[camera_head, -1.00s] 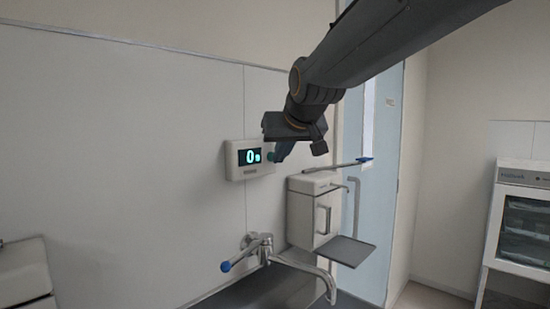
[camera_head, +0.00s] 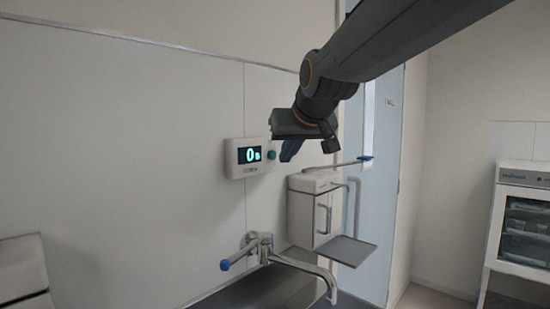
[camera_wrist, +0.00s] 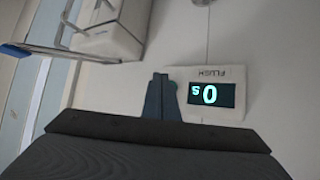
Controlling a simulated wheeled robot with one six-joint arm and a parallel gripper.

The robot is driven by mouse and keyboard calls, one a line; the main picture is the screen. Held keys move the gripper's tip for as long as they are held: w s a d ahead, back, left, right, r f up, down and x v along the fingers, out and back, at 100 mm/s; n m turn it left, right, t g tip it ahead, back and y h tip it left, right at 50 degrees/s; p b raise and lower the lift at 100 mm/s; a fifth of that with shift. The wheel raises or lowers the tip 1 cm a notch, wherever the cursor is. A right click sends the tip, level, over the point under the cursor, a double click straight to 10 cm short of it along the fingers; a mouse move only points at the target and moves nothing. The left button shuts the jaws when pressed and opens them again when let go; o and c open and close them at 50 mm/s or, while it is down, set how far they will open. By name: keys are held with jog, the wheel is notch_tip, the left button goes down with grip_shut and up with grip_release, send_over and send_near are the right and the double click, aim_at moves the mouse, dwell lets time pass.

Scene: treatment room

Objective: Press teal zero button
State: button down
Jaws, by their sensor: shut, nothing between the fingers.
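A white wall unit (camera_head: 234,170) with a dark display reading "0 s" hangs on the wall, left of centre. The teal button (camera_head: 272,155) sits at its right edge and is in view beside my gripper. My gripper (camera_head: 286,157) is shut and empty, a little to the right of the button, with a small gap seen between them. In the wrist view the unit (camera_wrist: 217,112) appears upside down with the word "FLUSH", and my shut gripper fingers (camera_wrist: 160,82) are beside it.
A tap with a blue-tipped lever (camera_head: 237,257) stands over a dark basin below the unit. A white dispenser (camera_head: 314,209) with a long lever arm (camera_head: 340,164) is on the wall below and right of my gripper. A cabinet (camera_head: 521,225) stands at the far right.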

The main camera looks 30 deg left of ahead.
jog(key=shift+s+d+b, duration=0.2)
jog(key=shift+d+b, duration=0.15)
jog(key=shift+d, duration=0.35)
jog(key=shift+s+d+b, duration=0.2)
jog(key=shift+d+b, duration=0.15)
jog(key=shift+d, duration=0.4)
jog(key=shift+s+d+b, duration=0.2)
jog(key=shift+d+b, duration=0.15)
jog(key=shift+d, duration=0.35)
jog(key=d+f+m+g+h, duration=0.2)
jog(key=d+f+m+h, duration=0.3)
jog(key=d+f, duration=2.05)
jog(key=s+d+f+m+g+h, duration=0.2)
jog(key=s+d+f+m+g, duration=0.1)
jog(key=s+d+f, duration=1.2)
jog(key=s+d+g, duration=0.1)
jog(key=d, duration=0.2)
jog(key=shift+d+f+m, duration=0.15)
jog(key=shift+f+m, duration=0.1)
jog(key=shift+m, duration=0.15)
